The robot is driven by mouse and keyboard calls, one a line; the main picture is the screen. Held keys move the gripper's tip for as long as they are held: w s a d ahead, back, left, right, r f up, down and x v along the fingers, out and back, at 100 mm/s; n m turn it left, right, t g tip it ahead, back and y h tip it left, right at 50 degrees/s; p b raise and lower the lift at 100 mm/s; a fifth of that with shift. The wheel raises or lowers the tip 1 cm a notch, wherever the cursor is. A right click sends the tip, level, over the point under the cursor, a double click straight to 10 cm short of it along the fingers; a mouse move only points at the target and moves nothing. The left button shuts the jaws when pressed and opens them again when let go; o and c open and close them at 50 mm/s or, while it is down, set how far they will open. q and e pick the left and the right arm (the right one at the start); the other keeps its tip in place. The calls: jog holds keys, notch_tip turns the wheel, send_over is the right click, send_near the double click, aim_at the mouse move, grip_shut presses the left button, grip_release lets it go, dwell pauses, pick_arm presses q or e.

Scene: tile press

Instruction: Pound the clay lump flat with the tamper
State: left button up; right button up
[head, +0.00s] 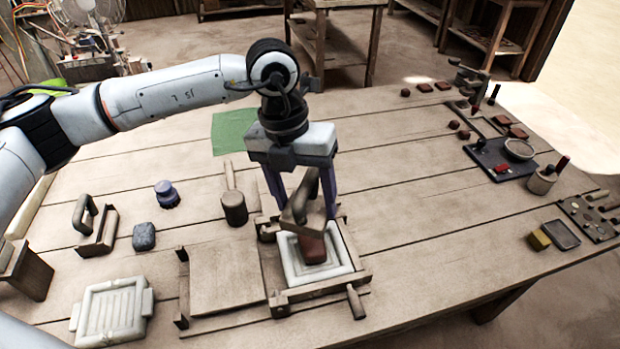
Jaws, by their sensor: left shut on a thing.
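My left gripper (301,205) reaches in from the left above the press frame, its purple fingers pointing down. It is shut on a brown tamper (298,212), which is tilted. The reddish-brown clay lump (313,250) sits in the white square mould (340,262) inside the wooden press frame (318,291). The tamper is over the far part of the lump and partly hides it. I cannot tell whether they touch. My right gripper is not in view.
A wooden board (225,280) lies left of the mould. The table right of the press is mostly clear.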

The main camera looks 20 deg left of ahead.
aim_at(310, 207)
pick_arm(q)
jog(key=n, duration=0.3)
jog(key=w+r+n+t+p, duration=0.1)
jog(key=n, duration=0.1)
jog(key=shift+w+d+r, duration=0.1)
jog(key=shift+d, duration=0.1)
jog(key=shift+w+n, duration=0.15)
jog(key=shift+n, duration=0.45)
jog(key=shift+f+b, duration=1.35)
jog(key=shift+f, duration=1.15)
jog(key=shift+y, duration=0.3)
jog(key=shift+f+b, duration=0.35)
jog(key=shift+b, duration=0.1)
jog(key=shift+r, duration=0.1)
